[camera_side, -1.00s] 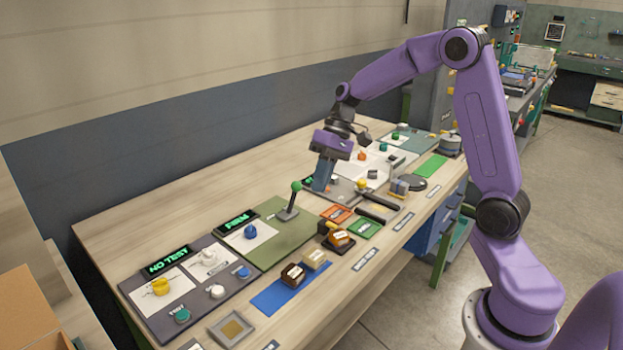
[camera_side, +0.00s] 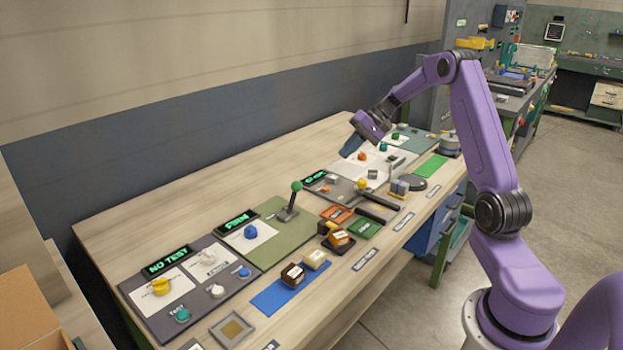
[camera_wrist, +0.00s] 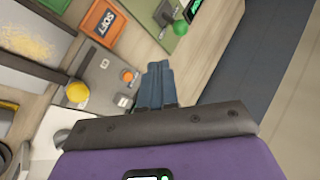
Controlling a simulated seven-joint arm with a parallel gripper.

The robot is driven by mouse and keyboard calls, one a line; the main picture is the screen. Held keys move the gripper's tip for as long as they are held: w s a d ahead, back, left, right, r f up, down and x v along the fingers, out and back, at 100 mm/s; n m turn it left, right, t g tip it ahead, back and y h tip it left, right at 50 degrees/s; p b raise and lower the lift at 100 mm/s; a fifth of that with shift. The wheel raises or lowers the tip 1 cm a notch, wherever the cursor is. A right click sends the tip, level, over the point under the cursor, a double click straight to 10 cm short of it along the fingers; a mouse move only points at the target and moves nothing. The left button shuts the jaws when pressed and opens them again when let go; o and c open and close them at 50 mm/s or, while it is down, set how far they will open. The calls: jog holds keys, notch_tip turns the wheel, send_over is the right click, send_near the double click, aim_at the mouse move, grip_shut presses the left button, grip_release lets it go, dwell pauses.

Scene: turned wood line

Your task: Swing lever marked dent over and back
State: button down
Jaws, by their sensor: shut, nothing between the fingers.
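A lever with a green ball knob (camera_side: 296,186) stands upright, slightly tilted, on an olive panel; its knob also shows in the wrist view (camera_wrist: 180,27). A second lever with a yellow ball knob (camera_side: 362,184) stands on the grey panel to its right, and its knob shows in the wrist view (camera_wrist: 77,92). I cannot read a "dent" mark at either lever. My gripper (camera_side: 348,150) is raised above the back of the bench, apart from both levers. Its fingers (camera_wrist: 158,70) are shut together and empty.
An orange tile marked SOFT (camera_wrist: 105,20) lies beside the panels. A "NO TEST" display (camera_side: 168,261) and a yellow knob (camera_side: 160,286) sit at the left. Wooden blocks (camera_side: 292,275) stand at the front edge. The back strip of bench (camera_side: 190,205) is clear.

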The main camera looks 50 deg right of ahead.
jog(key=shift+a+f, duration=0.1)
send_near(293, 196)
notch_tip(293, 196, down, 3)
jog(key=w, duration=0.1)
jog(key=shift+w+a, duration=0.1)
jog(key=shift+w, duration=0.2)
dwell(0.5)
